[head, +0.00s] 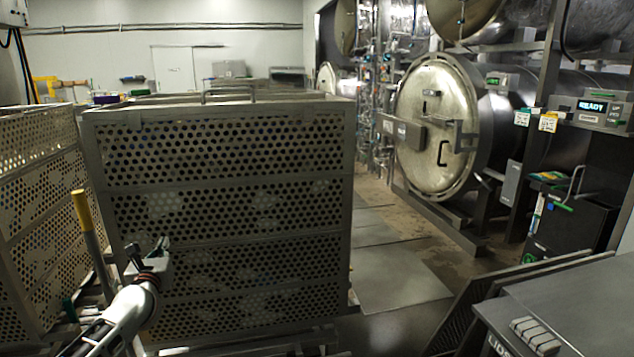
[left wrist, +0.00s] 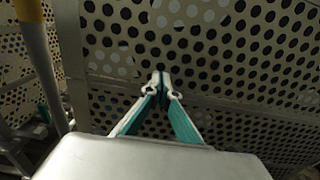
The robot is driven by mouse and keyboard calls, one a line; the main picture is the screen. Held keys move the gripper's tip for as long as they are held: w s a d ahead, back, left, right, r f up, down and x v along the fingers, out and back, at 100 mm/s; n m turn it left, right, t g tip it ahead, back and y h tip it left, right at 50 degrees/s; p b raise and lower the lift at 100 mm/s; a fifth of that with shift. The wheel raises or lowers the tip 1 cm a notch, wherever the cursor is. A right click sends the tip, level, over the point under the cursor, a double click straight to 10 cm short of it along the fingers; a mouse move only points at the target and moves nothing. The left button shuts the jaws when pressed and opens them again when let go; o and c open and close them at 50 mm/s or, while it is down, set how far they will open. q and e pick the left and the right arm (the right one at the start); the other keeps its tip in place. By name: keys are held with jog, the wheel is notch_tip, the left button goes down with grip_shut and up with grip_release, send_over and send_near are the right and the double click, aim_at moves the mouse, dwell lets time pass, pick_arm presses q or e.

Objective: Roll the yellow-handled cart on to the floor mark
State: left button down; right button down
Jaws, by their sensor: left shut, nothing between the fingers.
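A yellow handle (head: 82,210) tops a grey upright post at the left in the head view, between two perforated metal cages. The post and its yellow part (left wrist: 29,10) also show at the upper left of the left wrist view. I cannot tell for sure which cart the post belongs to. My left gripper (head: 162,246) is to the right of the handle and lower, in front of the large perforated cage (head: 225,178). Its fingertips (left wrist: 160,80) are together and empty, close to the perforated wall; contact is unclear. My right gripper is not in view. I cannot make out a floor mark.
Another perforated cage (head: 38,150) stands close on the left. A round-doored autoclave (head: 435,125) is at the right. Grey floor plates (head: 395,275) lie open between it and the large cage.

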aim_at(164, 234)
pick_arm(q)
jog(key=b+x, duration=0.1)
jog(key=x, duration=0.2)
jog(key=shift+w+a+r, duration=0.1)
jog(key=shift+w+r, duration=0.05)
jog(key=shift+w, duration=0.15)
dwell(0.3)
jog(key=shift+w+a+r+b, duration=0.25)
jog(key=shift+w+r+b, duration=0.1)
jog(key=shift+b, duration=0.2)
jog(key=shift+w+f, duration=0.15)
jog(key=shift+w, duration=0.45)
jog(key=shift+w+a+f+b, duration=0.1)
jog(key=shift+w+f+b, duration=0.25)
jog(key=shift+w+b, duration=0.35)
jog(key=shift+w, duration=0.2)
jog(key=shift+a+r, duration=0.15)
jog(key=shift+r, duration=0.05)
